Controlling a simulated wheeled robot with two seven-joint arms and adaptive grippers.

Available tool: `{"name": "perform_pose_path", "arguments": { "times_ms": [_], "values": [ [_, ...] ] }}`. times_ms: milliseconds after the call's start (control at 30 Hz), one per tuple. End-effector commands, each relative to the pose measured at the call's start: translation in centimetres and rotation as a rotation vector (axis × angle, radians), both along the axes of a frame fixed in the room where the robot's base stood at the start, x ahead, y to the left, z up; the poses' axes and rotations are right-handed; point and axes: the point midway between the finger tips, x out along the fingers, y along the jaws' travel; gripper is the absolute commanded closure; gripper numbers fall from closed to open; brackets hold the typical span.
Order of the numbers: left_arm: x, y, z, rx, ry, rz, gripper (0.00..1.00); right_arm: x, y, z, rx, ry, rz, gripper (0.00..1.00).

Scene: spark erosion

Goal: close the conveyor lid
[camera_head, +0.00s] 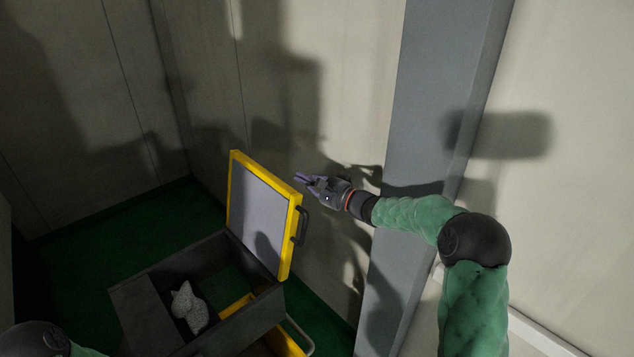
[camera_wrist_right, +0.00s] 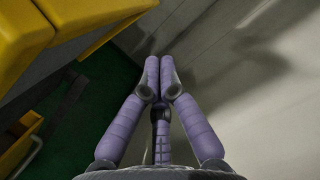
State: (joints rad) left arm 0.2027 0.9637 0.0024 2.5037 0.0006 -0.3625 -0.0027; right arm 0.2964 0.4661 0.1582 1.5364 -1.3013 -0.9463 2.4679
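The conveyor lid (camera_head: 262,213) is a grey panel in a yellow frame. It stands open and raised at the right side of the dark box (camera_head: 165,290), with a black handle (camera_head: 301,227) on its outer right side. My right gripper (camera_head: 303,179) is beside the lid's upper right corner, on its outer side, seemingly apart from it. In the right wrist view its purple fingertips (camera_wrist_right: 160,62) are together with nothing between them. Yellow frame parts (camera_wrist_right: 100,25) show at the upper left there. My left gripper is out of view.
A pale speckled lump (camera_head: 189,307) lies in the open box. A yellow frame with a metal handle (camera_head: 299,335) shows low at the box's right. A grey column (camera_head: 430,110) and pale walls stand close behind my right arm. Green floor (camera_head: 80,235) is clear at left.

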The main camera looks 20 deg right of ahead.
Motion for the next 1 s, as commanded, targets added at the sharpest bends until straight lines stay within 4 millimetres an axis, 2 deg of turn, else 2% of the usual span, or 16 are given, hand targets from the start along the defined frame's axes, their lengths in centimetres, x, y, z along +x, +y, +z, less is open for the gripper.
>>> {"name": "perform_pose_path", "arguments": {
  "times_ms": [233,767,1000],
  "values": [
    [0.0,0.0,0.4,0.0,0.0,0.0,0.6,-1.2,2.4,0.8,-0.001,-0.001,0.0,1.0],
    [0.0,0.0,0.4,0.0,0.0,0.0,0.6,-1.4,3.0,1.0,-0.004,-0.002,0.0,1.0],
    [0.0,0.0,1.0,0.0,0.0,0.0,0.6,-1.1,4.3,1.6,-0.047,-0.02,0.0,1.0]
  ]
}}
